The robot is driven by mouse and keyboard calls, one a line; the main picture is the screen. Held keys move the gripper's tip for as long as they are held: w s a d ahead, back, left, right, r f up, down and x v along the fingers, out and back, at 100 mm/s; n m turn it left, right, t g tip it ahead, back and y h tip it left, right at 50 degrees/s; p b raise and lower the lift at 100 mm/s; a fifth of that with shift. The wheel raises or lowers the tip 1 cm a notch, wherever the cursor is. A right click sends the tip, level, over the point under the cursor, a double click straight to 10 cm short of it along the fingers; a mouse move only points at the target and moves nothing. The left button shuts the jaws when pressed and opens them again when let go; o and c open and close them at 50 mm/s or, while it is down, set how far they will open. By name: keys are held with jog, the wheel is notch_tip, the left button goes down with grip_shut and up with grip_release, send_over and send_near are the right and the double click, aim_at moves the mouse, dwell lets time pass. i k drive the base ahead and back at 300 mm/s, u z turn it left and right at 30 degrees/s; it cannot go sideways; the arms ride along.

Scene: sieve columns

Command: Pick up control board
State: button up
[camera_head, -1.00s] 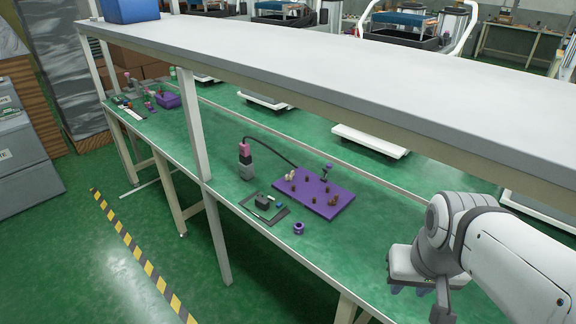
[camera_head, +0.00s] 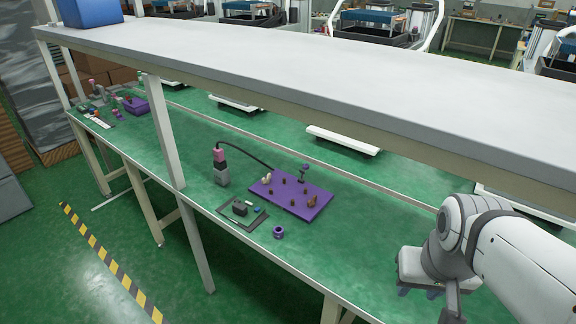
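The likely control board (camera_head: 241,209) lies flat on the green bench, near its front edge. It shows a dark outline around a green middle, with a black block, a small blue part and a pale strip on it. It is small, and I cannot tell whether the outline is a separate frame. My gripper (camera_head: 418,291) is at the lower right, well to the right of the board and apart from it. Its dark tips point down and are partly hidden by my arm, so its opening is unclear.
A purple plate (camera_head: 291,198) with several small parts lies behind the board. A grey and pink tool (camera_head: 221,168) with a black cable stands to its left, a purple ring (camera_head: 278,232) to its right. A shelf (camera_head: 320,62) hangs over the bench on posts (camera_head: 166,130).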

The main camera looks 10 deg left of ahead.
aim_at(244, 212)
jog(key=z, duration=1.8)
jog(key=k, duration=1.85)
jog(key=u, duration=1.5)
jog(key=i, duration=1.65)
jog(key=u, duration=0.1)
